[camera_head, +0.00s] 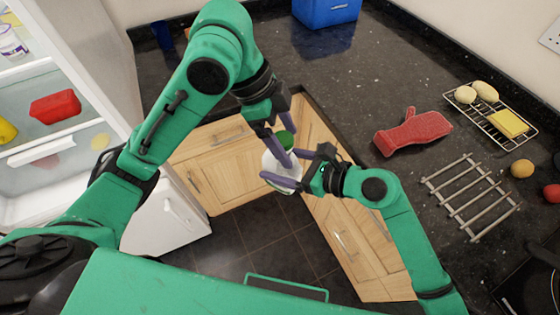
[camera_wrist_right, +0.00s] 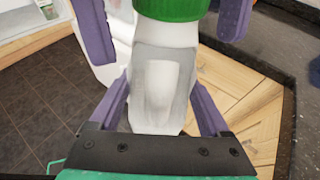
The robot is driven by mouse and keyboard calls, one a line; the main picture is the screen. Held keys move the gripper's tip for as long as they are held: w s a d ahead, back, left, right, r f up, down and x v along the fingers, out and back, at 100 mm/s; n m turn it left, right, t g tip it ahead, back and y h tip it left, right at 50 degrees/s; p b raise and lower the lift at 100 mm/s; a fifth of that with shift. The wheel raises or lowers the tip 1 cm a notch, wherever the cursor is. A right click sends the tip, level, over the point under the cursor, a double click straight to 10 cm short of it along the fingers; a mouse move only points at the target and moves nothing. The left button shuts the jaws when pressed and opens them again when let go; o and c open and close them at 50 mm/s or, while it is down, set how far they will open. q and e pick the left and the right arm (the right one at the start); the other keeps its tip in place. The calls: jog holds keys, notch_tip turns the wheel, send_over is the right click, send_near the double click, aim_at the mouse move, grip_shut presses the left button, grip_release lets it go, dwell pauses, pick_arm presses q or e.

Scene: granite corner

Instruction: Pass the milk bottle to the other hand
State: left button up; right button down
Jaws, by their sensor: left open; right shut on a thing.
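The white milk bottle (camera_head: 274,170) with a green cap (camera_head: 285,139) is in the air between my two grippers, roughly upright. In the right wrist view the bottle (camera_wrist_right: 160,70) fills the middle, below its cap (camera_wrist_right: 172,8). My right gripper (camera_head: 285,169) is shut on the bottle's body; its purple fingers lie on both sides (camera_wrist_right: 160,105). My left gripper (camera_head: 279,146) reaches down from above and is open. Its fingers stand on either side of the bottle near the cap, apart from it in the right wrist view. The bottle's base is partly hidden.
The dark counter holds a red oven mitt (camera_head: 412,131), a wire rack (camera_head: 500,118) with a yellow sponge, a metal trivet (camera_head: 470,195) and a blue box (camera_head: 325,12). An open fridge (camera_head: 60,145) stands at left. Wooden cabinets and dark floor lie below the bottle.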

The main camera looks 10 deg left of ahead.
pick_arm(q)
jog(key=v, duration=0.9)
jog(key=w+a+f+n+t+h, duration=0.1)
jog(key=w+f+n+t+h, duration=0.25)
jog(key=w+f+n, duration=1)
jog(key=w+a+f+n+y, duration=0.1)
jog(key=a+f, duration=0.2)
jog(key=f, duration=0.6)
jog(key=w+a+f+n+t+y, duration=0.1)
jog(key=a+f, duration=0.2)
jog(key=f, duration=0.5)
jog(key=w+a+f+n+y, duration=0.15)
jog(key=a+f, duration=0.25)
jog(key=f, duration=0.5)
jog(key=s+a+f+g+y, duration=0.1)
jog(key=s+a+f+y, duration=0.15)
jog(key=s+f, duration=0.7)
jog(key=s+a+f+y, duration=0.1)
jog(key=s+a+f, duration=0.3)
jog(key=s+f, duration=0.5)
jog(key=s+f+m+g, duration=0.1)
jog(key=s+f, duration=0.4)
jog(key=s, duration=0.7)
jog(key=s+f+m+g, duration=0.1)
jog(key=s+f, duration=0.3)
jog(key=s, duration=0.8)
jog(key=shift+s+d+f+g+y, duration=0.25)
jog(key=shift+s+f+g+y, duration=0.1)
jog(key=shift+g+y, duration=0.1)
jog(key=shift+c, duration=0.3)
